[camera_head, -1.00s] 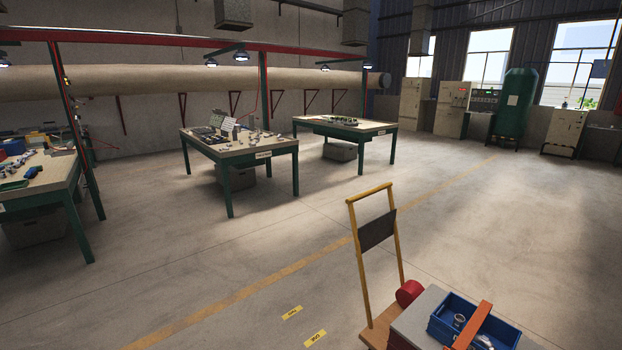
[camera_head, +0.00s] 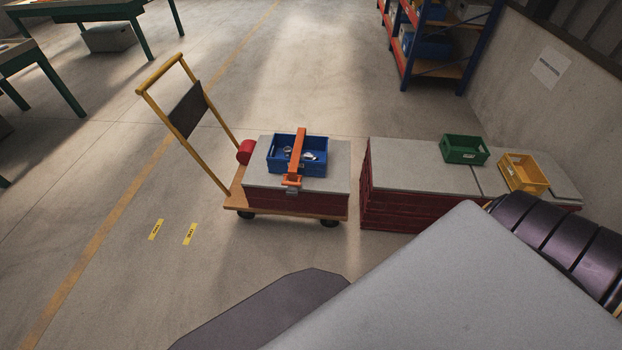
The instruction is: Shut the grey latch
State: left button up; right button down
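A small grey piece (camera_head: 292,190), which may be the grey latch, sits at the front of the trolley load, just below the orange end of a strap. It is too small to tell whether it is open or shut. The orange strap (camera_head: 298,150) runs across the top of a blue crate (camera_head: 272,160) and bends down at the front. The crate holds several metal parts and stands on a grey-topped red box (camera_head: 328,202) on a yellow-handled trolley (camera_head: 236,194). Neither of my grippers is in view.
Right of the trolley, a grey-topped red bench (camera_head: 410,170) carries a green crate (camera_head: 464,150) and a yellow crate (camera_head: 530,188). A narrow gap separates it from the trolley. Shelving (camera_head: 403,62) stands behind near a wall.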

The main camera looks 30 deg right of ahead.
aim_at(292, 190)
jog(key=z, duration=0.9)
